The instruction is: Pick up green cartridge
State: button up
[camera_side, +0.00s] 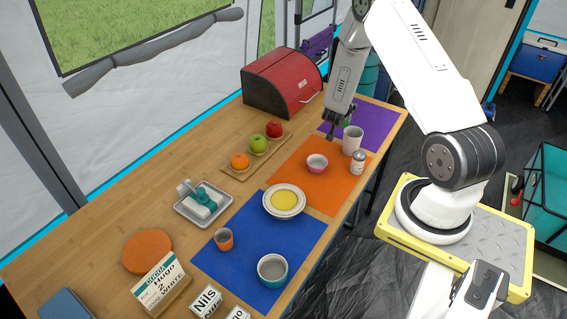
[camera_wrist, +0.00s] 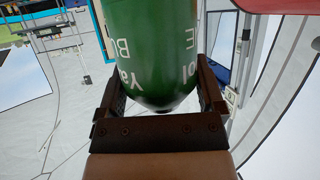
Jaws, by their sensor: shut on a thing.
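The green cartridge (camera_wrist: 155,50) fills the top middle of the wrist view. It has white lettering and a dark rounded end. It sits between the two dark jaws of my gripper (camera_wrist: 160,100), which are shut on it. In the side view my gripper (camera_side: 331,130) is over the far part of the table, by the purple mat (camera_side: 377,117). A small green patch (camera_side: 346,121) shows beside the jaws there. It may be the cartridge, but it is too small to tell. I cannot tell from the side view how high the cartridge is held.
A board (camera_side: 232,172) with fruit and a plate (camera_side: 270,206) are nearer. Bare wood shows along the table's left side.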

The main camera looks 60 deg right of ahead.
jog(key=shift+s+a+r, duration=0.55)
jog(key=shift+s+a, duration=0.2)
jog(key=shift+s, duration=0.05)
jog(key=shift+s+a+r, duration=0.5)
jog(key=shift+s+a, duration=0.2)
jog(key=shift+s, duration=0.1)
